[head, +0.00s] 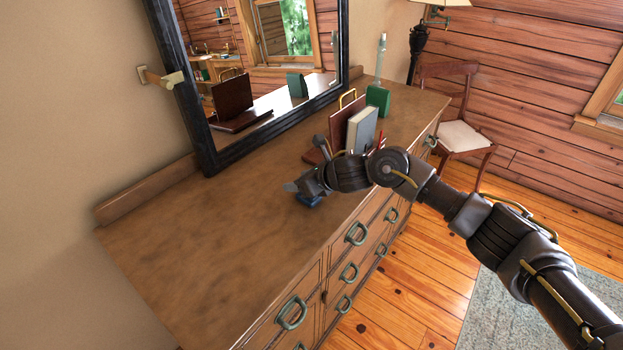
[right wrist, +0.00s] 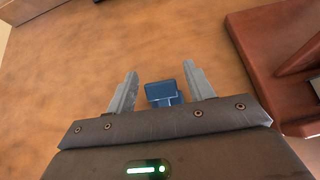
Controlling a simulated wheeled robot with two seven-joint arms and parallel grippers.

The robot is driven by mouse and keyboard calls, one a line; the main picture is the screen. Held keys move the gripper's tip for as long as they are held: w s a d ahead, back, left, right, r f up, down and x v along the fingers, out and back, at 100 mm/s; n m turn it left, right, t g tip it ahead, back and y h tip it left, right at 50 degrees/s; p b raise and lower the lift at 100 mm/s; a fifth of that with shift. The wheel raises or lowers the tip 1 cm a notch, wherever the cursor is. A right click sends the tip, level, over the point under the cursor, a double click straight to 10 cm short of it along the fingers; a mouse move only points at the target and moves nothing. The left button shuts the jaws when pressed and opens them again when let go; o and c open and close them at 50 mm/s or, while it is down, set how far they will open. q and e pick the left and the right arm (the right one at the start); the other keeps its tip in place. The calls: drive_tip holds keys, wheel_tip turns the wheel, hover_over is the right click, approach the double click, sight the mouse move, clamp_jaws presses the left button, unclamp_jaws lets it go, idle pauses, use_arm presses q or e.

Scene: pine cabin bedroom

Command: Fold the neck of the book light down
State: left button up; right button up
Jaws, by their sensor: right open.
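The book light is a small blue thing (head: 309,201) on the dresser top, mostly hidden under my right gripper in the head view. In the right wrist view the book light (right wrist: 163,93) shows as a blue panel with a lighter blue part below it. My right gripper (head: 293,187) is over it, and its open fingers (right wrist: 160,72) stand on either side of the light with gaps showing. The neck's angle is hard to tell. My left gripper is not in view.
The wooden dresser top (head: 200,235) is clear to the left. A brown book stand (head: 340,118) with a pale book (head: 362,130) is just behind my gripper; the stand (right wrist: 262,60) is close at right in the wrist view.

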drive_tip(key=b+v, duration=0.1)
drive_tip(key=v, duration=0.8)
drive_tip(key=shift+s+d+r, duration=0.15)
drive_tip(key=shift+s+d, duration=0.05)
drive_tip(key=shift+d, duration=0.05)
